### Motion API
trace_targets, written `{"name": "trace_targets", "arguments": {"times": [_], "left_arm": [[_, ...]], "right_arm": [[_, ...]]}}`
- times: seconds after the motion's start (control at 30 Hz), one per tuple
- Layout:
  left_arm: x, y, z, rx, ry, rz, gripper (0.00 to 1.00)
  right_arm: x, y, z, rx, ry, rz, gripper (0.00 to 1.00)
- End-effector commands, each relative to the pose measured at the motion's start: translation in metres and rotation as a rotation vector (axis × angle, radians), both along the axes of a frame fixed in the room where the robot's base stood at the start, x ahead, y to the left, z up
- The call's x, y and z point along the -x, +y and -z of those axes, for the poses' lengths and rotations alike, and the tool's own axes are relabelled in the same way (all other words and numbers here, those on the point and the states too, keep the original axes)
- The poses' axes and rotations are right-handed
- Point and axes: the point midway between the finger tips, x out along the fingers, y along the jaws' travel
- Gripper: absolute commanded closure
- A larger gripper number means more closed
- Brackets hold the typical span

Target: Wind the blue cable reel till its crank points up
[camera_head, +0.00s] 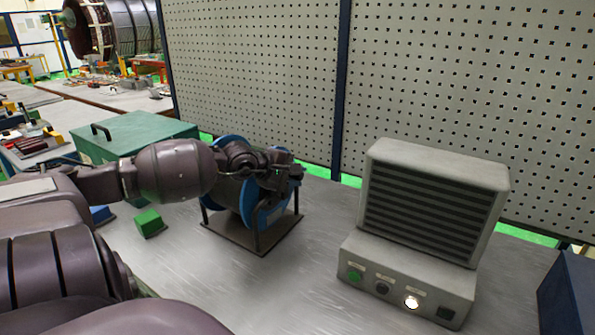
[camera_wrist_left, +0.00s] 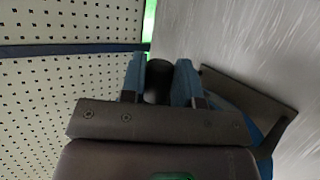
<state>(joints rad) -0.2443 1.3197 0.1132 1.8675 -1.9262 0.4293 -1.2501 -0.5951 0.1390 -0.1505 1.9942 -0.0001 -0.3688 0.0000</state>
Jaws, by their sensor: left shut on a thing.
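The blue cable reel (camera_head: 250,203) stands on the metal table in a dark frame with a flat base (camera_head: 278,236). My left gripper (camera_head: 292,172) is at the upper right side of the reel in the head view, and my arm hides part of the reel's top. In the left wrist view the two fingers (camera_wrist_left: 160,82) are shut on a dark cylindrical crank handle (camera_wrist_left: 158,80) between them. The reel's blue rim (camera_wrist_left: 262,135) and frame show to the right there. The crank's arm is mostly hidden, so I cannot tell its exact angle. My right gripper is not in view.
A grey louvred unit (camera_head: 432,205) with buttons and a lit lamp stands to the right. A green box (camera_head: 130,135) and a small green block (camera_head: 149,223) are on the left. A perforated panel (camera_head: 255,70) stands behind. The table between reel and louvred unit is clear.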

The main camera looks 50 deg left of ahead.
Motion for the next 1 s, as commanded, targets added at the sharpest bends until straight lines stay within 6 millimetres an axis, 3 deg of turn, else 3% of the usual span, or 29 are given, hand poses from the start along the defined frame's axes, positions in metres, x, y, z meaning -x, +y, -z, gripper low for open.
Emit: {"name": "trace_targets", "arguments": {"times": [0.7,0.73,0.87,1.0], "left_arm": [[0.005,-0.001,0.0,-0.024,-0.069,-0.001,1.0],[0.005,-0.001,0.0,-0.024,-0.069,-0.001,0.66],[0.005,-0.001,0.0,-0.023,-0.068,-0.001,0.46],[0.005,-0.001,0.001,-0.022,-0.067,0.0,0.46]], "right_arm": [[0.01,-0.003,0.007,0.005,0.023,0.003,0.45],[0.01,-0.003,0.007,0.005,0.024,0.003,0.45],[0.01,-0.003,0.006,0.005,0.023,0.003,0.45],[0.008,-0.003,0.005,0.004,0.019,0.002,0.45]]}}
